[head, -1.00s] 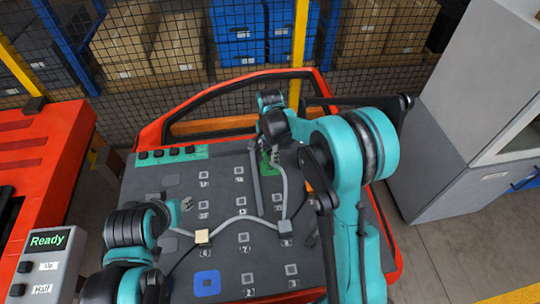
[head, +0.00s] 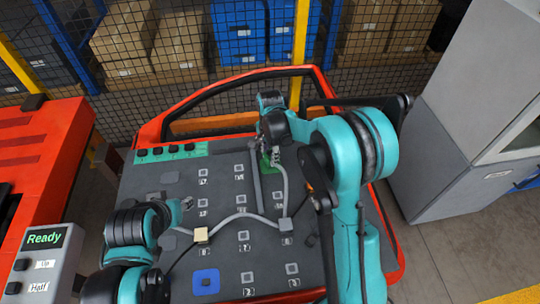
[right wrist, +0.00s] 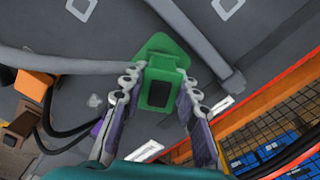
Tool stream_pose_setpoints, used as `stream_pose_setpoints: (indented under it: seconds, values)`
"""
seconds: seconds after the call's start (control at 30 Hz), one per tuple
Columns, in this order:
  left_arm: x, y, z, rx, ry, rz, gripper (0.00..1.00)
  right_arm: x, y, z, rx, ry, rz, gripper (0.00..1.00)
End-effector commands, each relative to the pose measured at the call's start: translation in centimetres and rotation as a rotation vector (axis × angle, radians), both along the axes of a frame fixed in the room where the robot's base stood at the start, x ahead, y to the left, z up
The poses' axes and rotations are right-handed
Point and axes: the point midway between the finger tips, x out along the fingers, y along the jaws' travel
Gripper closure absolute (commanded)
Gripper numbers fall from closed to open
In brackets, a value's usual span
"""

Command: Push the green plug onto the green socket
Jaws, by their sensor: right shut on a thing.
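The green plug (right wrist: 158,88) is a green block with a dark face, held between both fingers of my right gripper (right wrist: 160,95) in the right wrist view. A grey cable (right wrist: 70,65) reaches it from the left. A green plate, the green socket (right wrist: 158,46), shows just behind the plug and overlaps it in this view. I cannot tell whether the plug is seated. In the head view, my right gripper (head: 272,154) is over the socket's green (head: 265,166) at the panel's far part and hides most of the plug. My left gripper (head: 186,203) hovers at the panel's left; its jaws are unclear.
The dark door panel (head: 215,265) carries numbered squares, a blue square (head: 206,281), a cream clip (head: 201,235) and a grey clip (head: 286,225) along the cable. A red frame surrounds it. A sign reading Ready (head: 46,239) stands left; a grey cabinet (head: 455,130) stands right.

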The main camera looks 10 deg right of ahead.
Motion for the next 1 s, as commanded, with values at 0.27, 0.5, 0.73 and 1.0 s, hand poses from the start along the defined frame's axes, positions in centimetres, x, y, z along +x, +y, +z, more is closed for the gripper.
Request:
stream_pose_setpoints:
  seconds: [0.27,0.5,0.73,1.0]
  values:
    - [0.0,0.0,0.0,0.000,0.000,0.000,0.60,0.0,0.0,0.0,0.000,0.000,0.000,1.00]
    - [0.0,0.0,-0.1,0.000,0.000,0.000,0.60,0.0,0.0,-0.1,0.000,0.000,0.000,1.00]
    - [0.0,0.0,-0.6,0.000,0.000,0.000,0.60,0.0,0.0,-0.7,0.000,0.000,0.000,1.00]
    - [0.0,0.0,-1.2,0.000,0.000,0.000,0.60,0.0,0.0,-1.5,0.000,0.000,0.000,1.00]
